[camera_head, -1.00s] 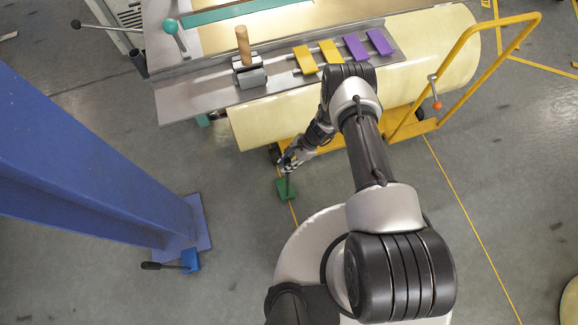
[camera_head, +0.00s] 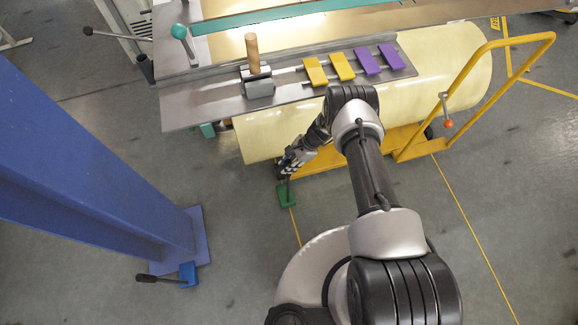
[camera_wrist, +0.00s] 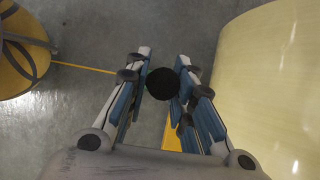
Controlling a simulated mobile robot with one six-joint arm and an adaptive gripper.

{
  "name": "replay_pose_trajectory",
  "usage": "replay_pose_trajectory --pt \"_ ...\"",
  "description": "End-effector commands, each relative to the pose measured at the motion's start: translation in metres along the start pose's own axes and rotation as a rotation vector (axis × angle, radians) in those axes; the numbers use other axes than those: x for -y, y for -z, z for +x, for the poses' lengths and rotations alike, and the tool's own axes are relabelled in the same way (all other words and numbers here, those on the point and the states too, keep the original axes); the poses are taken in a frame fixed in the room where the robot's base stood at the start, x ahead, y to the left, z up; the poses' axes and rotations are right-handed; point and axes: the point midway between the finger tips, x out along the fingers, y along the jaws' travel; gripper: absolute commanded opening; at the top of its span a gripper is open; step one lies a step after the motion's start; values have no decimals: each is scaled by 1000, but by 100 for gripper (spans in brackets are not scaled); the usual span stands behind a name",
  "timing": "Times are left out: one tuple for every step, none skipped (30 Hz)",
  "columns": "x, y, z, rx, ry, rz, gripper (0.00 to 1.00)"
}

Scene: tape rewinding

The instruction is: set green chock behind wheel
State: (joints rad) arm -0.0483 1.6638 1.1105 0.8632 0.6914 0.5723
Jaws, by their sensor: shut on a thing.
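The green chock (camera_head: 287,196) is on or just above the floor at the cart's front left corner; which of the two I cannot tell. My gripper (camera_head: 287,172) is over it, shut on its upright handle. In the wrist view the handle's round black knob (camera_wrist: 162,84) sits between the fingers, and only a sliver of green shows below it. A dark cart wheel is close behind the gripper, mostly hidden by it. Another wheel (camera_head: 428,132) shows further right under the yellow cart (camera_head: 405,142).
A large cream roll (camera_head: 440,75) lies on the cart beside my gripper. A blue column (camera_head: 90,170) stands at left, with a blue chock (camera_head: 188,274) with a black handle at its foot. A metal shelf (camera_head: 200,112) overhangs the roll. Floor in front is clear.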

Motion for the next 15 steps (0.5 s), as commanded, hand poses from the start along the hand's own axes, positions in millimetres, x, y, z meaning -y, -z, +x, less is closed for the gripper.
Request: replay_pose_trajectory --pt "2 0 0 2 3 -2 0" --pt "2 0 0 2 3 -2 0" --pt "2 0 0 2 3 -3 0" --pt "3 0 0 1 4 -3 0" --pt "3 0 0 1 4 -3 0" --pt "3 0 0 1 4 -3 0" --pt "3 0 0 1 4 -3 0" --pt "3 0 0 1 4 -3 0" --pt "3 0 0 1 4 -3 0" --pt "2 0 0 1 4 -3 0" --pt "2 0 0 1 4 -3 0" --pt "2 0 0 1 4 -3 0" --pt "2 1 1 1 4 -3 0" --pt "2 1 2 1 4 -3 0" --pt "0 2 4 0 1 -1 23"
